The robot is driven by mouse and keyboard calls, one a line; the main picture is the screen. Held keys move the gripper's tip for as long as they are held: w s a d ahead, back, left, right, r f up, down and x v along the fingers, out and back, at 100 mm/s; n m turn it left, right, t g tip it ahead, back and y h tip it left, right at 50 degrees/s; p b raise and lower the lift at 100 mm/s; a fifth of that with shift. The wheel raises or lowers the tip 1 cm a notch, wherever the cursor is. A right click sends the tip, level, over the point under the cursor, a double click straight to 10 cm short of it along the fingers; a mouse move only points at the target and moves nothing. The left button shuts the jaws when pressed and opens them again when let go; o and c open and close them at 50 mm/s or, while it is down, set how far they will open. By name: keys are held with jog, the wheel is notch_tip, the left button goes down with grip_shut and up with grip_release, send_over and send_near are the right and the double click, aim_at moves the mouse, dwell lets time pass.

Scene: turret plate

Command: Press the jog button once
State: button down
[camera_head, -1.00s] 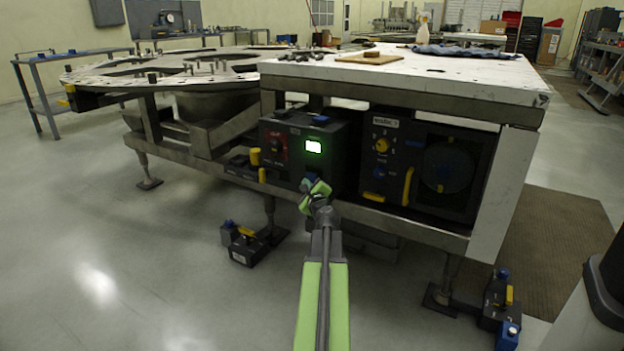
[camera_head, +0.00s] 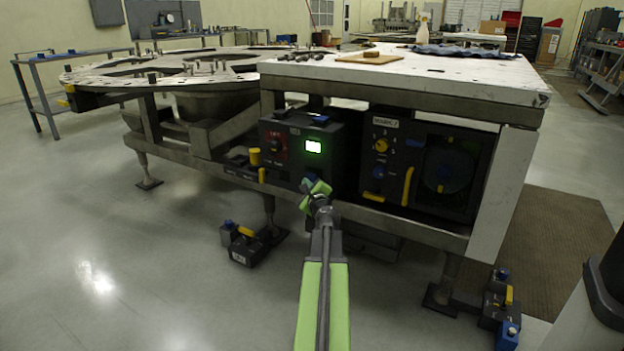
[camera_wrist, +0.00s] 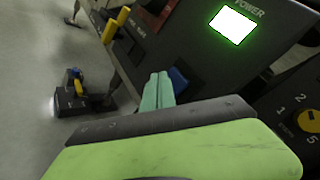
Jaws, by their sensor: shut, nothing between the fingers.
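A dark control box (camera_head: 335,155) under the table carries a lit white-green panel (camera_head: 313,147), labelled POWER in the wrist view (camera_wrist: 232,25). A blue button (camera_wrist: 178,80) sits below that panel on the same face; I cannot read a jog label on it. My gripper (camera_head: 317,188) is shut and empty, its fingers pointing at the lower part of this face. In the wrist view its pale green fingertips (camera_wrist: 160,80) are just left of the blue button and partly cover it. I cannot tell whether they touch it.
A second unit with a yellow knob (camera_head: 381,145) and a yellow handle (camera_head: 407,186) stands to the right. The table frame rail (camera_head: 345,207) runs below.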

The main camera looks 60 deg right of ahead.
jog(key=shift+d, duration=0.3)
jog(key=shift+d, duration=0.7)
dwell(0.6)
jog(key=shift+a, duration=1.1)
jog(key=a, duration=0.5)
dwell(0.6)
